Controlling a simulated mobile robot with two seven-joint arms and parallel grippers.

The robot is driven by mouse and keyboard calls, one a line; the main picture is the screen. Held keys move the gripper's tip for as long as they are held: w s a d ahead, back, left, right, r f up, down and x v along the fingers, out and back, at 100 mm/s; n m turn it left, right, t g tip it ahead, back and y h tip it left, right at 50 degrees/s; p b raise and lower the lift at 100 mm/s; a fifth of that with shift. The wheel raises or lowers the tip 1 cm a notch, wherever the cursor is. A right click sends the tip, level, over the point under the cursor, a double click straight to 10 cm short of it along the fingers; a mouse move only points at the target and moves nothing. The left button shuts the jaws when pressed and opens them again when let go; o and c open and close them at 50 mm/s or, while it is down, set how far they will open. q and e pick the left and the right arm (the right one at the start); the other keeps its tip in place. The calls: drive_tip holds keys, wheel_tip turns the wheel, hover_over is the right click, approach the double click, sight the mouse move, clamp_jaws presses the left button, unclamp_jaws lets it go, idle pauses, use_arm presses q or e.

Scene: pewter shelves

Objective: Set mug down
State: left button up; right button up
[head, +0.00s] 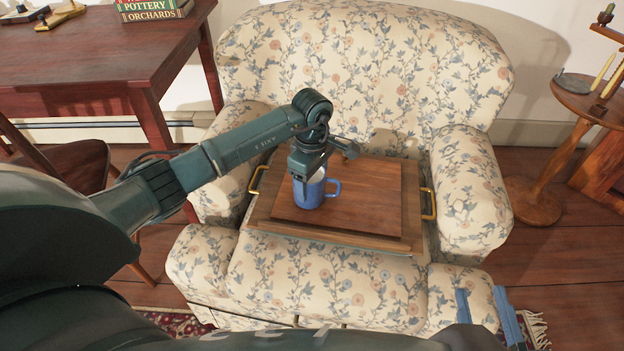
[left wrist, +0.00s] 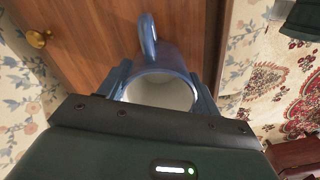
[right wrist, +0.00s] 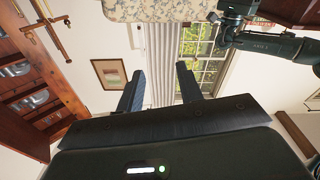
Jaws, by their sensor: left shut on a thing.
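A blue mug (head: 309,190) with a pale inside is upright at the left part of a brown wooden board on a tray, on the floral armchair. Its handle points right in the head view. My left gripper (head: 308,172) is over the mug and shut on it; in the left wrist view its fingers flank the mug (left wrist: 150,60) on both sides. I cannot tell whether the mug's base touches the board. My right gripper (head: 490,315) is open and empty at the lower right, in front of the chair; the right wrist view shows its two fingers (right wrist: 160,88) apart.
The wooden tray (head: 262,215) with brass handles rests across the seat of the floral armchair (head: 365,60). The board (head: 365,195) is bare right of the mug. A dark red desk (head: 90,60) with books stands at left, a small round table (head: 575,100) at right.

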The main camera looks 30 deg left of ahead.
use_arm(q)
drive_tip(key=o, duration=1.2)
drive_tip(key=shift+f, duration=0.1)
